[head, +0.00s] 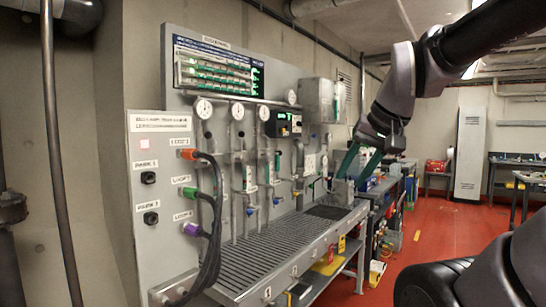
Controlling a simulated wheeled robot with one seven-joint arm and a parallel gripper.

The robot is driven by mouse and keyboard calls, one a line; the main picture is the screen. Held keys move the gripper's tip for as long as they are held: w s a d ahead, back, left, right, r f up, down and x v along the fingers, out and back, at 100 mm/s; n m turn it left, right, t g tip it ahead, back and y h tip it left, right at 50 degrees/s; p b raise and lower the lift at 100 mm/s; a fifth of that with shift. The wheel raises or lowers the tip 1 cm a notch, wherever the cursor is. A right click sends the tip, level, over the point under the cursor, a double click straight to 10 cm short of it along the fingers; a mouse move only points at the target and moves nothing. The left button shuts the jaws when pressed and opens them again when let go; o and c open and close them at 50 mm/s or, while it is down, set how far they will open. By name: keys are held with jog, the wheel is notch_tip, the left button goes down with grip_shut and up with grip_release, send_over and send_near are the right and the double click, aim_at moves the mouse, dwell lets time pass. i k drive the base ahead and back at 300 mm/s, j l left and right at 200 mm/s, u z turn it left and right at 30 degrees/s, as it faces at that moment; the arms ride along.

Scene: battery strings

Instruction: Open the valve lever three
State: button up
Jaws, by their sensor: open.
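Several vertical pipes run down the grey panel, with small blue valve levers near their lower ends. One blue lever (251,211) is on the left, another (277,201) is in the middle, and a third (296,193) is farther right. They are small, and I cannot read which is number three or tell their exact angles. My gripper (360,163) is open and empty, with its greenish fingers pointing down. In the picture it is right of the levers, in front of the panel's right end, and appears apart from them.
A grated bench (255,255) runs below the pipes. Orange, green and purple connectors with thick black cables (210,220) hang at the left cabinet. A grey box (320,100) is mounted upper right. A cluttered workbench (385,190) stands behind my gripper. Red floor (440,235) is clear at right.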

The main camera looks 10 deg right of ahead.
aim_at(279, 152)
jog(key=i+l+u, duration=0.15)
jog(key=i+l, duration=0.2)
jog(key=i+l+u, duration=0.15)
jog(key=i+l, duration=0.25)
jog(key=i+l+u, duration=0.15)
jog(key=i+l, duration=0.25)
jog(key=i+l+u, duration=0.15)
jog(key=i+l, duration=0.2)
jog(key=l, duration=0.2)
jog(key=i+l+u, duration=0.15)
jog(key=i+l, duration=0.2)
jog(key=l, duration=0.15)
